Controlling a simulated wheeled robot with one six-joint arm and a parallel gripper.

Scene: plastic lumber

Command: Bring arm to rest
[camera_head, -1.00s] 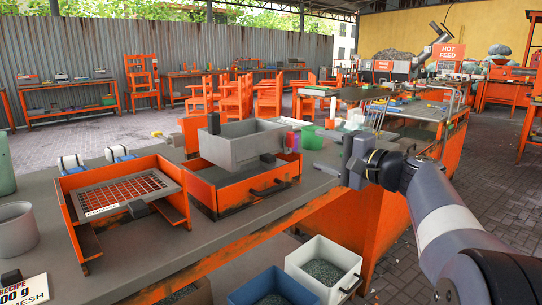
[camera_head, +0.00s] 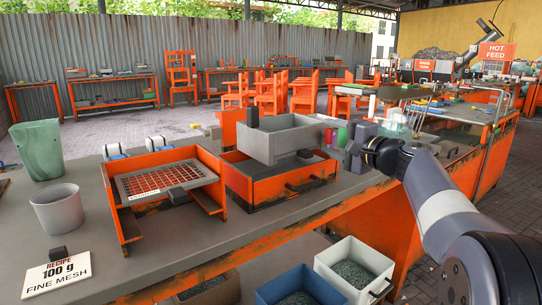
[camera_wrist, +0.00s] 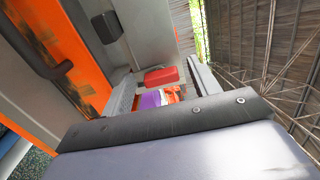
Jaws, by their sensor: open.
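My arm reaches in from the right of the head view, and my gripper (camera_head: 353,148) is over the right end of the workbench (camera_head: 265,238). In the wrist view my gripper (camera_wrist: 160,78) shows two grey fingers spread apart. A red block (camera_wrist: 161,76) and a purple block (camera_wrist: 150,99) show in the gap between them, and neither looks held. The right side of the grey bin (camera_head: 285,142) is near my gripper in the head view. I cannot tell the exact gap between them.
An orange frame with a mesh screen (camera_head: 168,182), a grey cup (camera_head: 58,210), a green bin (camera_head: 37,150) and a recipe card (camera_head: 56,273) are on the bench. White (camera_head: 353,268) and blue (camera_head: 287,290) gravel bins stand below its front edge. Another orange bench (camera_head: 490,160) is at right.

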